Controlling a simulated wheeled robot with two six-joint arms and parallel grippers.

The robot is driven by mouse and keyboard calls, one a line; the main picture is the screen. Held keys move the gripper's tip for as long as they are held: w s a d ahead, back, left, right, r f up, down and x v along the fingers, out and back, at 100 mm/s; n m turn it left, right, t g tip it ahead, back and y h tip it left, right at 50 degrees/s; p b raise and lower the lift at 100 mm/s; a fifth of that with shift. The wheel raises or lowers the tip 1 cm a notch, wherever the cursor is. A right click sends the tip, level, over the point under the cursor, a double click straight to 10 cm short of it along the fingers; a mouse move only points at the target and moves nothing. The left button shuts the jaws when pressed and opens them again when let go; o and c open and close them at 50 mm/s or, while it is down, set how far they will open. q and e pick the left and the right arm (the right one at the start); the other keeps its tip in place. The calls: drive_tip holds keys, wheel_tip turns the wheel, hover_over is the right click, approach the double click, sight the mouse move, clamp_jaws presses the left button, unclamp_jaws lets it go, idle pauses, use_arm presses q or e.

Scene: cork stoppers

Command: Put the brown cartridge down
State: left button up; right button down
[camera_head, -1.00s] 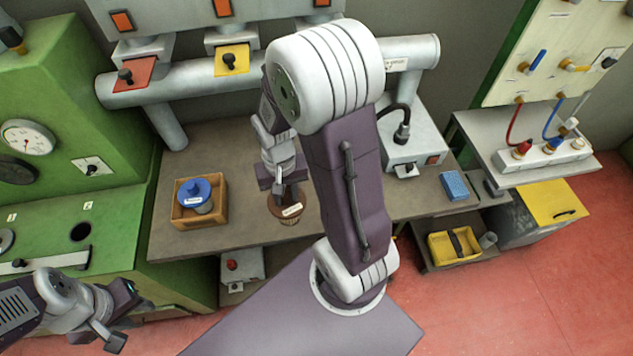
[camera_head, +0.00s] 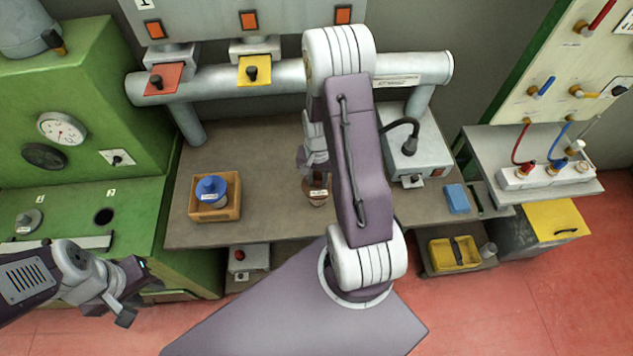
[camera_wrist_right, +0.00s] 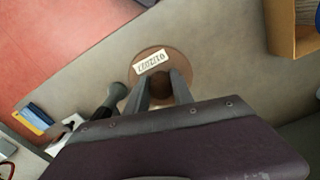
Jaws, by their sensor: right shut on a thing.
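The brown cartridge (camera_head: 317,195), round with a white label, is at the tips of my right gripper (camera_head: 316,178) over the wooden bench top (camera_head: 270,150). My forearm hides part of it. In the right wrist view the cartridge (camera_wrist_right: 150,62) lies between the two fingers of my right gripper (camera_wrist_right: 162,88), which is shut on it. Whether its base touches the bench I cannot tell. My left gripper (camera_head: 133,291) is empty, with its fingers apart, in front of the green cabinet.
A wooden box (camera_head: 229,209) holding a blue-topped cartridge (camera_head: 211,188) stands left on the bench. A grey device (camera_head: 415,150) with a black cable and a blue block (camera_head: 457,198) stand to the right. Bench between box and cartridge is clear.

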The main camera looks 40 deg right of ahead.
drive_tip(key=shift+w+d+f, duration=0.25)
drive_tip(key=shift+w+d, duration=0.05)
drive_tip(key=shift+w, duration=0.05)
drive_tip(key=shift+s+f, duration=0.15)
drive_tip(key=shift+f, duration=0.2)
wheel_tip(320, 180, down, 2)
drive_tip(key=shift+a+f+p, duration=0.1)
drive_tip(key=shift+f+p, duration=0.15)
drive_tip(key=shift+p, duration=0.35)
drive_tip(key=shift+f, duration=0.45)
drive_tip(key=shift+f, duration=0.15)
drive_tip(key=c, duration=1.1)
unclamp_jaws()
drive_tip(key=shift+c, duration=0.2)
drive_tip(key=shift+o, duration=0.3)
